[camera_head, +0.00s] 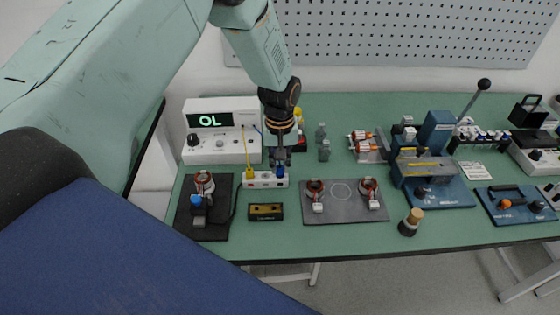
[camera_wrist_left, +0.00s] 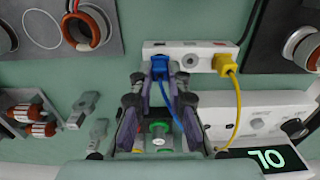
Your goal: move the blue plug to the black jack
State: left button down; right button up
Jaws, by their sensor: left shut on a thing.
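The blue plug (camera_head: 280,172) is at the right end of the white socket strip (camera_head: 265,180) on the green table. In the left wrist view the blue plug (camera_wrist_left: 160,67) sits against the strip (camera_wrist_left: 195,52), with a blue cable trailing from it. My left gripper (camera_head: 279,161) points down over the strip and is shut on the blue plug; its fingers (camera_wrist_left: 160,80) flank the plug in the wrist view. A yellow plug (camera_wrist_left: 222,63) with a yellow cable is beside it on the strip. I cannot clearly tell the black jack apart. My right gripper is not in view.
The meter (camera_head: 222,142) reading "OL" stands behind the strip. A dark mat with a coil (camera_head: 218,219) lies left, a black-and-yellow box (camera_head: 265,212) in front, and a grey plate with coils (camera_head: 340,212) right.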

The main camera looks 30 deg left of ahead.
pick_arm(q)
jog(key=shift+f, duration=0.35)
dwell(0.3)
jog(key=c, duration=1.2)
grip_release()
notch_tip(320, 180, up, 12)
jog(key=shift+r, duration=0.1)
